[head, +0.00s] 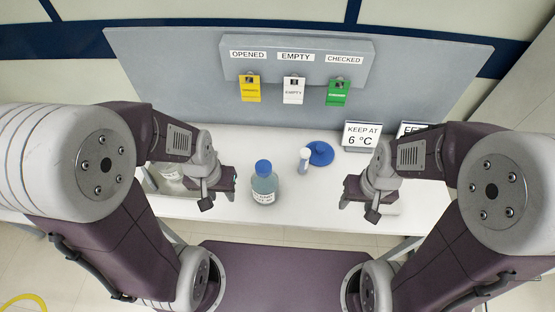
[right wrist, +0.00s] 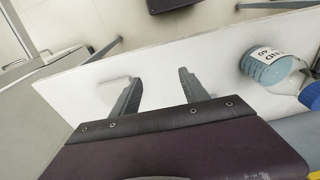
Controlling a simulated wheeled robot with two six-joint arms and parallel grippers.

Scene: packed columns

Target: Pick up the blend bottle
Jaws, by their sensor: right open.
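The blend bottle (head: 264,188) stands upright on the white table, clear glass with bluish liquid, a white label and a blue cap. It also shows at the right of the right wrist view (right wrist: 272,68), where part of its label reads "ND". My left gripper (head: 222,190) is just left of the bottle, apart from it; its jaw opening is not clear from this angle. My right gripper (head: 358,196) is well to the right of the bottle, and in the right wrist view its fingers (right wrist: 158,82) are spread with nothing between them.
A white-capped small tube (head: 304,160) and a round blue object (head: 320,153) stand behind the bottle to the right. A "KEEP AT 6 °C" sign (head: 362,137) is further right. Another bottle (head: 172,180) is partly hidden under my left arm. Yellow, white and green tags (head: 293,90) hang behind.

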